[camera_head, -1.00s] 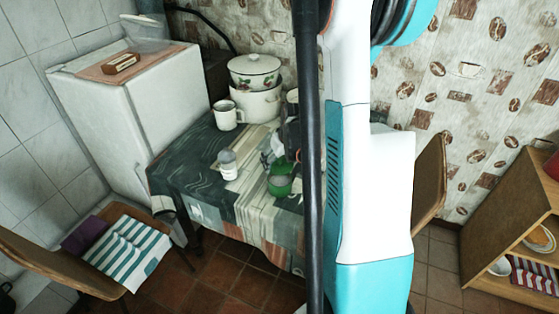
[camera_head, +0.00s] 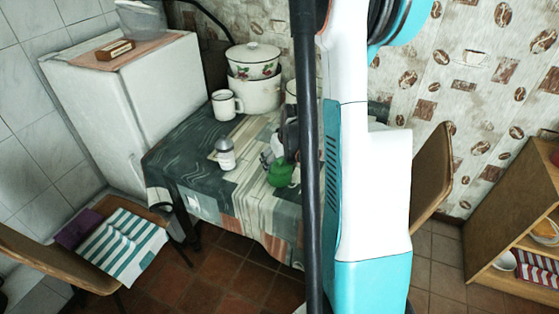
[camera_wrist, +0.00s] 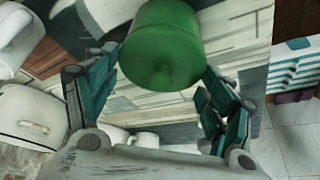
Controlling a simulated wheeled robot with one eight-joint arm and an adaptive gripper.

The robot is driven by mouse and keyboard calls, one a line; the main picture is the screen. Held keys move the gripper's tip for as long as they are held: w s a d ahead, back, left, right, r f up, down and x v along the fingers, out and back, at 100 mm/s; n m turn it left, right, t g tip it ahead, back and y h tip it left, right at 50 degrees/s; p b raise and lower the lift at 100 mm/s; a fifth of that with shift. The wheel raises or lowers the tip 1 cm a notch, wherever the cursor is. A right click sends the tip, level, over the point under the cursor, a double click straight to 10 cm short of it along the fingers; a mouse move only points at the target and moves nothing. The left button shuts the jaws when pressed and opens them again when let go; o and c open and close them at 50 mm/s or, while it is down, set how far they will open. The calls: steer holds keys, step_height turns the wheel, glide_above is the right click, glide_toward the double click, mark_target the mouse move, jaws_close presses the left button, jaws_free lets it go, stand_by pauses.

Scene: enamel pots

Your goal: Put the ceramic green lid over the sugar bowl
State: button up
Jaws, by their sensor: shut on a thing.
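The green sugar bowl (camera_wrist: 160,20) appears directly behind the lid. The lid seems to lie on or just over it; I cannot tell whether it is fully seated. In the head view, the bowl and lid form one green shape (camera_head: 280,173) on the table, and my gripper (camera_head: 276,156) is small and partly hidden by my arm.
The patterned tablecloth (camera_head: 193,150) has a white shaker (camera_head: 226,153) left of the bowl. A white mug (camera_head: 226,104) and stacked enamel pots (camera_head: 254,92) stand behind. Chairs (camera_head: 432,180) flank the table. A white fridge (camera_head: 110,110) stands at left.

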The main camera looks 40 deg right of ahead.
stand_by(0.4)
steer(key=o, duration=1.1)
steer(key=shift+o, duration=0.3)
steer(key=shift+r, duration=0.1)
steer(key=shift+r+p, duration=2.25)
steer(key=shift+r, duration=1.15)
